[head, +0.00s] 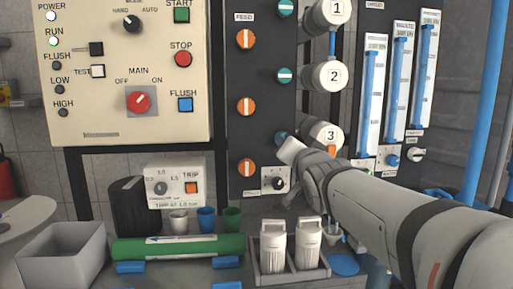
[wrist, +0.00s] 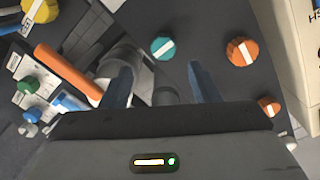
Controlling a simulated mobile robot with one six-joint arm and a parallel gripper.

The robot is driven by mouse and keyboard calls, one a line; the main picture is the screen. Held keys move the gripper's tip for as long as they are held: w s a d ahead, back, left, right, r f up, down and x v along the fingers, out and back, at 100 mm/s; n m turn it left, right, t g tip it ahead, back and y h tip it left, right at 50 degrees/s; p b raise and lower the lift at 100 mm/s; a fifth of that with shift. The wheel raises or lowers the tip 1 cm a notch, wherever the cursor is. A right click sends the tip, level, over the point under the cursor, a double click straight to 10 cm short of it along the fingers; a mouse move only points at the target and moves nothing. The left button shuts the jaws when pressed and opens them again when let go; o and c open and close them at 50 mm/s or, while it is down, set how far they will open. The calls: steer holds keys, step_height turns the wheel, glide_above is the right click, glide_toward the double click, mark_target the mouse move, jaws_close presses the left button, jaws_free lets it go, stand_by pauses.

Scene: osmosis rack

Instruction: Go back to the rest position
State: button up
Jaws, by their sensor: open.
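My arm reaches in from the right in the head view, and its end is in front of the dark valve panel (head: 229,130), near the round white housing marked 3 (head: 324,133). The fingers are hidden there behind my wrist. In the wrist view my gripper (wrist: 160,85) shows two dark fingers spread apart with nothing between them. Beyond the fingers are a teal knob (wrist: 163,48) and an orange knob (wrist: 242,51) on the dark panel. Whether the fingers touch anything is hard to tell.
White housings 1 (head: 332,14) and 2 (head: 325,76) stick out above my wrist. Flow meters (head: 400,75) stand to the right. Below are two white bottles in a grey rack (head: 290,275), a green cylinder (head: 180,247) and a grey bin (head: 62,262).

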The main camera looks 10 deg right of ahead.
steer(key=shift+a, duration=0.15)
steer(key=s+f+n+g+p, duration=0.3)
steer(key=s+n+g+p, duration=0.3)
steer(key=s+g+p, duration=0.9)
steer(key=s+p, duration=0.9)
steer(key=p, duration=0.4)
steer(key=shift+s+a+n+p, duration=0.2)
steer(key=shift+s+n+p, duration=0.1)
steer(key=shift+n+p, duration=0.1)
steer(key=shift+f, duration=0.1)
